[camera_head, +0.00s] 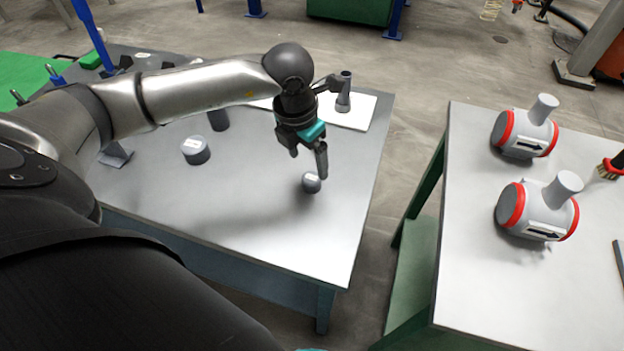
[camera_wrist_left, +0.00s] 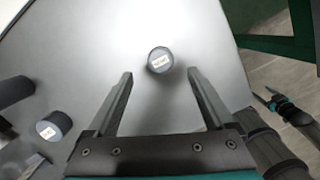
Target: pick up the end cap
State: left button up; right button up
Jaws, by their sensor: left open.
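A small dark grey cylindrical cap with a white label, which I take to be the end cap (camera_head: 311,184), lies on the grey table near its right side. It also shows in the left wrist view (camera_wrist_left: 159,60), centred just beyond the fingertips. My left gripper (camera_head: 308,163) is open above and beside this cap, with nothing between its fingers. In the left wrist view the two fingers (camera_wrist_left: 161,76) spread on either side of the cap's line. What seems to be my right gripper (camera_wrist_left: 278,102) shows at the right of the wrist view, too small to read its jaws.
A larger labelled grey cylinder (camera_head: 196,151) and a dark upright cylinder (camera_head: 218,120) stand left on the table. A grey funnel-shaped part (camera_head: 343,95) stands on a white board (camera_head: 362,112) behind. A second table (camera_head: 470,250) with two red-banded housings stands right, across a gap.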

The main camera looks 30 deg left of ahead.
aim_at(311, 178)
pick_arm(q)
jog(key=f, duration=0.6)
jog(key=shift+w+d+f+b, duration=0.1)
jog(key=shift+w+f+b, duration=0.2)
jog(key=shift+w, duration=0.1)
jog(key=shift+r, duration=0.1)
grip_shut()
jog(key=shift+r, duration=0.15)
